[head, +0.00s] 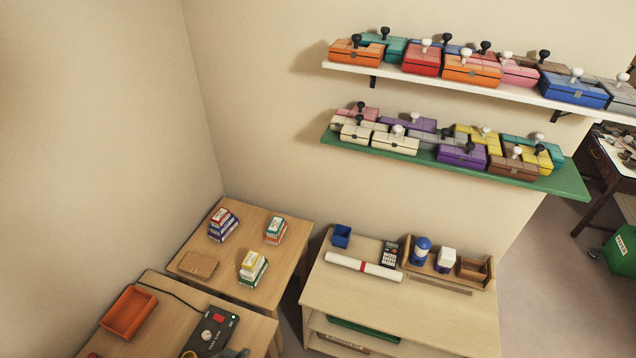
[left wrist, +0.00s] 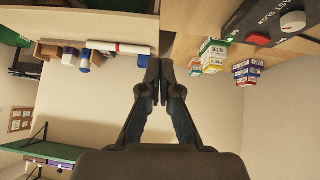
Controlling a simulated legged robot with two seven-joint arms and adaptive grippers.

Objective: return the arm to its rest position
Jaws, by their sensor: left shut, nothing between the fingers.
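My left gripper (left wrist: 159,78) is dark, and its two fingers come together with nothing between them in the left wrist view. In the head view only a small dark piece of it (head: 236,353) shows at the bottom edge, beside the dark control box (head: 211,332) on the near desk. The rest of the left arm is out of the picture. My right gripper shows in neither view.
An orange tray (head: 128,313) lies on the near desk (head: 175,318). Stacked small boxes (head: 252,268) stand on the wooden table behind. A low cabinet (head: 400,306) holds a white roll (head: 362,266). A green wall shelf (head: 450,168) carries several cases.

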